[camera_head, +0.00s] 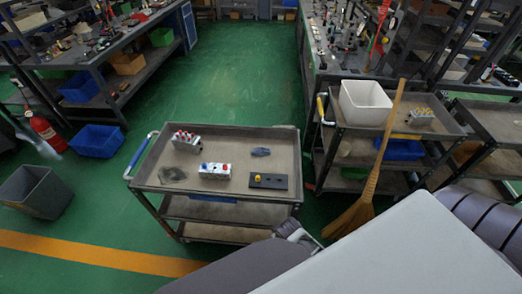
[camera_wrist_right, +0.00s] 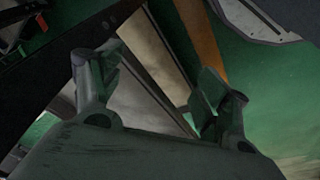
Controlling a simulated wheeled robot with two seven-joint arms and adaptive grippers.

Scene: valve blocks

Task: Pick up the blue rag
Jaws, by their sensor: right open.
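The blue rag (camera_head: 261,152) is a small, dark blue crumpled piece lying flat on the top tray of the grey cart (camera_head: 225,133), toward its back right. My right gripper (camera_head: 300,234) is low beside the cart's front right corner, apart from the rag. In the right wrist view, its two fingers (camera_wrist_right: 160,95) are spread with nothing between them; the rag does not show there. I cannot make out my left gripper.
The cart also holds a grey rag (camera_head: 173,175), a valve block with red tops (camera_head: 186,141), a blue-and-red valve block (camera_head: 215,171) and a black plate with a yellow knob (camera_head: 268,181). A broom (camera_head: 371,185) leans right of it, by a white bin (camera_head: 365,104).

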